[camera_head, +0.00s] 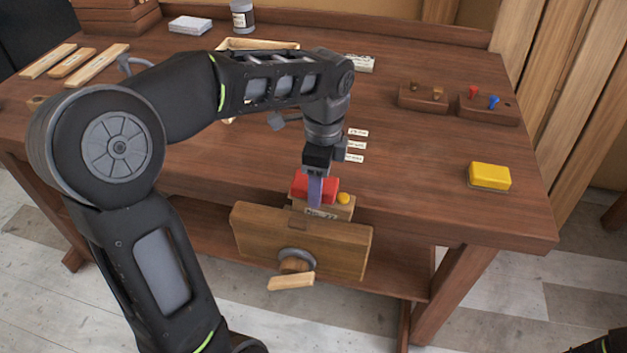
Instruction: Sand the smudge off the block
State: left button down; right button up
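A pale wooden block (341,211) with a small label on its front sits at the wooden vise (270,238) on the bench's front edge. A round yellow spot or knob (344,198) shows on its right part. A red block (331,186), like a sanding block, is on or just above its top; contact is unclear. My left gripper (315,190) points down over it, with one purple finger across the red block's near face and the other finger hidden. It appears shut on the red block. No smudge is distinguishable. My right gripper is out of view.
A yellow block with a grey underside (490,176) lies at the bench's right. Wooden holders (423,98) and one with red and blue pegs (487,108) stand behind it. Wood strips (97,66) lie at left. The vise handle (291,282) juts forward.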

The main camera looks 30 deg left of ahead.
aim_at(301, 179)
pick_arm(q)
jog(key=shift+d, duration=0.35)
jog(key=shift+r, duration=0.1)
jog(key=shift+w, duration=0.1)
jog(key=shift+s+a+p, duration=0.25)
jog(key=shift+a+p, duration=0.1)
jog(key=shift+a, duration=0.45)
jog(key=shift+s+a, duration=0.25)
jog(key=shift+a, duration=0.35)
jog(key=shift+s+a, duration=0.2)
jog(key=shift+a, duration=0.35)
notch_tip(301, 179, up, 6)
jog(key=p, duration=0.5)
